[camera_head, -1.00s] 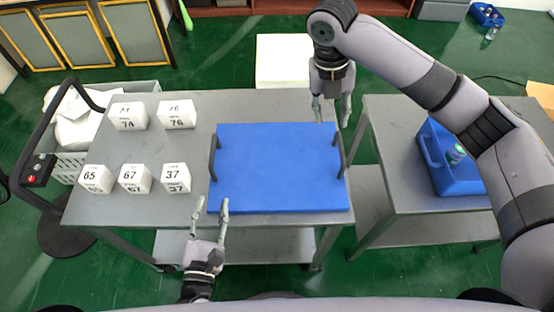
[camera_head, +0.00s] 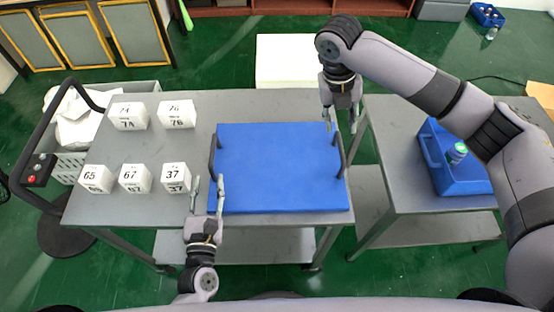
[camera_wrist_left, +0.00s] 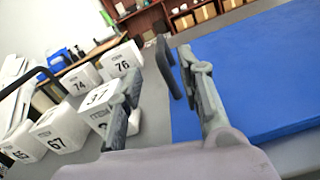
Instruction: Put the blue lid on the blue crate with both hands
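The blue lid (camera_head: 275,170) lies flat on the grey table, with a dark upright handle at its left edge (camera_head: 213,155) and another at its right edge (camera_head: 338,153). My left gripper (camera_head: 208,180) is open and empty at the lid's front left corner, close to the left handle. In the left wrist view its open fingers (camera_wrist_left: 163,105) point toward that dark handle (camera_wrist_left: 170,65), which stands a little beyond them. My right gripper (camera_head: 344,112) is open beside the lid's far right corner, just above the right handle. The blue crate (camera_head: 458,178) stands on the right table and holds a bottle.
Several white numbered boxes (camera_head: 130,117) stand on the left part of the grey table (camera_head: 110,207). The right table (camera_head: 395,140) is apart, across a gap. A bottle with a green label (camera_head: 457,152) shows in the crate.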

